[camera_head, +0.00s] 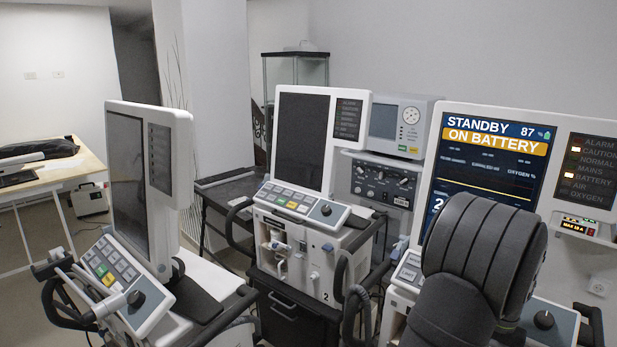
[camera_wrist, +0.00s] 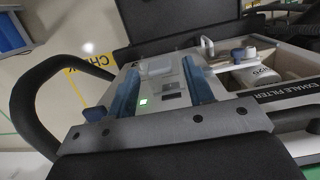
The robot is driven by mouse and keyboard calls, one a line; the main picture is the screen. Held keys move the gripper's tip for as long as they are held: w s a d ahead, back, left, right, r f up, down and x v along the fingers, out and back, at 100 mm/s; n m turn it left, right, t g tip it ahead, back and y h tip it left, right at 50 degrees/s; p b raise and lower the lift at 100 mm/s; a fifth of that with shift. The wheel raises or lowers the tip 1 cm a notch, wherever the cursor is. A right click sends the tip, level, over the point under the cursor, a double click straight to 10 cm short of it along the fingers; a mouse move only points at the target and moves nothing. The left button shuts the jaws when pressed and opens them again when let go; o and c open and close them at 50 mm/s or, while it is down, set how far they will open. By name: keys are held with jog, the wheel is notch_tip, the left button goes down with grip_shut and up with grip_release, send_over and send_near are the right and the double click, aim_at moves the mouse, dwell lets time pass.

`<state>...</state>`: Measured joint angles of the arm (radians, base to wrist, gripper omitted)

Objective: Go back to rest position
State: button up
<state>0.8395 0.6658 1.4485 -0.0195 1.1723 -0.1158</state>
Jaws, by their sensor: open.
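My gripper (camera_wrist: 160,68) is open in the wrist view, with two blue fingers set apart and nothing held between them. Between and beyond the fingers is a pale panel (camera_wrist: 161,91) with a small green light. In the head view my dark arm covers part of the right ventilator (camera_head: 566,130), and my gripper is hidden there. That ventilator's lit screen (camera_head: 490,165) reads "STANDBY", "87" and "ON BATTERY". Lamps glow beside the CAUTION and BATTERY labels.
The middle ventilator (camera_head: 318,110) and left ventilator (camera_head: 186,150) have dark screens. A black handle (camera_wrist: 28,90) curves at left in the wrist view. An open compartment labelled "EXHALE FILTER" holds a white canister (camera_wrist: 256,77). A wooden table (camera_head: 60,168) stands far left.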

notch_tip(320, 180, up, 17)
jog(key=w+d, duration=0.2)
jog(key=f, duration=0.5)
jog(key=s+a+f, duration=0.1)
jog(key=f, duration=0.5)
jog(key=s+a+f, duration=0.1)
jog(key=f, duration=0.5)
jog(key=shift+f, duration=0.1)
jog(key=s+a+r+t+h, duration=0.4)
jog(key=r, duration=0.3)
jog(key=shift+s+t, duration=0.3)
jog(key=shift+s, duration=0.05)
jog(key=shift+r, duration=0.1)
dwell(0.4)
